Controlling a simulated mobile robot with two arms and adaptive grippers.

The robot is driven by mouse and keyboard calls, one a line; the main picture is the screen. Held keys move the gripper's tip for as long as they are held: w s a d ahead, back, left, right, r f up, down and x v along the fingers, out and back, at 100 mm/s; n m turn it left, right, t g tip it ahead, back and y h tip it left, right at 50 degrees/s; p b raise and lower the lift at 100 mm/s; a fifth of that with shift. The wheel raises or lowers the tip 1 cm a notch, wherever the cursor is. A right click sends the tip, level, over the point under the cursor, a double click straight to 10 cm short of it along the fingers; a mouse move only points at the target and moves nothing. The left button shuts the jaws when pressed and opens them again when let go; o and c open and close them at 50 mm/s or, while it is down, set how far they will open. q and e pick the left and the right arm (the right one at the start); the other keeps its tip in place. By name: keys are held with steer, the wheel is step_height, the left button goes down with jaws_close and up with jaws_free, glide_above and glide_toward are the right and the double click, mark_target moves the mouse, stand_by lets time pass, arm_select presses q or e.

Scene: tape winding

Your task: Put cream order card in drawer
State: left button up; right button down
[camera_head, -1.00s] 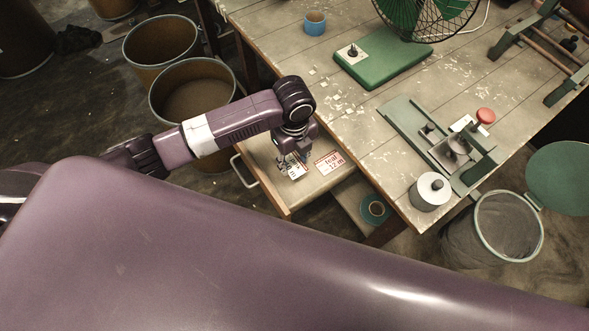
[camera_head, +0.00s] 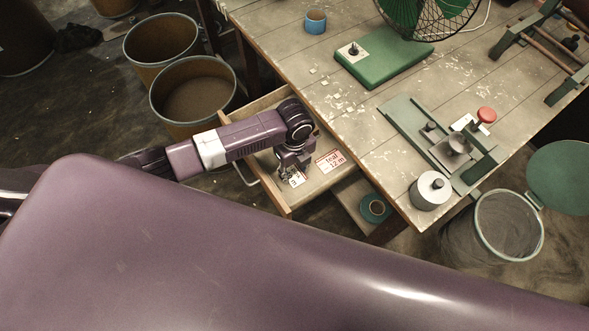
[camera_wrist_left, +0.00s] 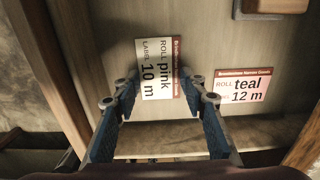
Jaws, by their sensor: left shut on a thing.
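The cream order card (camera_head: 297,180) has a red-brown header and reads "ROLL pink, LABEL 10 m" in the left wrist view (camera_wrist_left: 153,62). My left gripper (camera_head: 288,173) is shut on it, with one finger at each side edge of the card in the left wrist view (camera_wrist_left: 157,86). The drawer (camera_head: 318,184) is pulled out from under the table. The card is over the drawer's floor, inside its walls; I cannot tell whether it touches the floor. My right gripper is not in view.
A second card reading "teal 12 m" (camera_head: 330,161) lies in the drawer, right of the held card. A teal tape roll (camera_head: 375,208) sits on a lower shelf. The worktable (camera_head: 330,110) stands behind, and barrels (camera_head: 193,92) stand left of the drawer.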

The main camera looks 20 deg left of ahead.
mark_target(294, 175)
arm_select(q)
steer(key=shift+s+f, duration=0.2)
steer(key=shift+f, duration=0.2)
steer(key=o, duration=0.5)
steer(key=shift+o, duration=0.8)
steer(key=shift+f, duration=0.15)
steer(key=shift+w+r, duration=0.1)
steer(key=shift+r, duration=0.1)
step_height(294, 175, up, 13)
